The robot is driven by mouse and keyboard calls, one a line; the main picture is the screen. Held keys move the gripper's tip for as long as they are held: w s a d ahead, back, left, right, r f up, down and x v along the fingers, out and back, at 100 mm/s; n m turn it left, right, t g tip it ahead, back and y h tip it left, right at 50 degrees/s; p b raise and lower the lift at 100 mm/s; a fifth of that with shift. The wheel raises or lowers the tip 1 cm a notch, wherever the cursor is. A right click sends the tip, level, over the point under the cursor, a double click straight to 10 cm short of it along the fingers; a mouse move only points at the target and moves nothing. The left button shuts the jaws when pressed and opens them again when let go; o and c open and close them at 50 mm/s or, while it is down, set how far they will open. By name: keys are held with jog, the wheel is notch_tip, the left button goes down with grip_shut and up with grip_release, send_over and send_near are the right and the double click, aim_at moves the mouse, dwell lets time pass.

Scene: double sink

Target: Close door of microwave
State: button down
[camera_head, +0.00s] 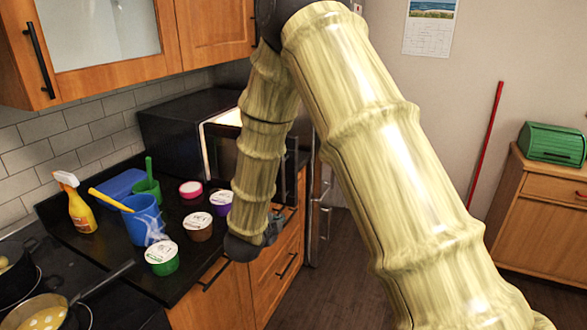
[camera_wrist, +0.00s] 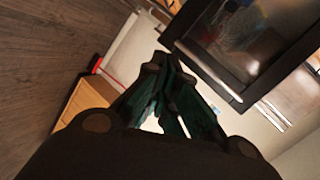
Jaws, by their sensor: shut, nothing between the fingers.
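The black microwave (camera_head: 172,122) stands on the counter against the tiled wall, and its lit pale interior edge shows. Its door (camera_head: 291,168) is open, swung out to the right and partly hidden behind my arm. In the wrist view the door (camera_wrist: 255,40) is a dark framed glass panel at the upper right, with a pale bar along its lower edge. My gripper (camera_head: 273,228) is low in front of the counter, below the door and partly hidden by the arm. In the wrist view my gripper (camera_wrist: 163,75) is shut and empty, left of the door. Contact with the door cannot be told.
Several lidded cups, including a brown one (camera_head: 198,226) and a green one (camera_head: 161,257), stand near the counter edge. A blue pitcher (camera_head: 141,217) and a yellow spray bottle (camera_head: 77,205) are farther left. Wall cabinets (camera_head: 215,35) hang above. Open floor lies right.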

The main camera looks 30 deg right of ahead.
notch_tip(320, 180, up, 11)
jog(key=w+d+m+h, duration=0.1)
jog(key=w+m+h, duration=0.1)
jog(key=m, duration=0.3)
jog(key=p, duration=0.7)
send_near(294, 172)
jog(key=x, duration=0.4)
jog(key=d+x, duration=0.1)
jog(key=x, duration=0.1)
jog(key=shift+s+d+r, duration=0.1)
jog(key=shift+s+r, duration=0.2)
jog(key=shift+r, duration=0.05)
jog(key=shift+g, duration=0.3)
jog(key=shift+w+d, duration=0.1)
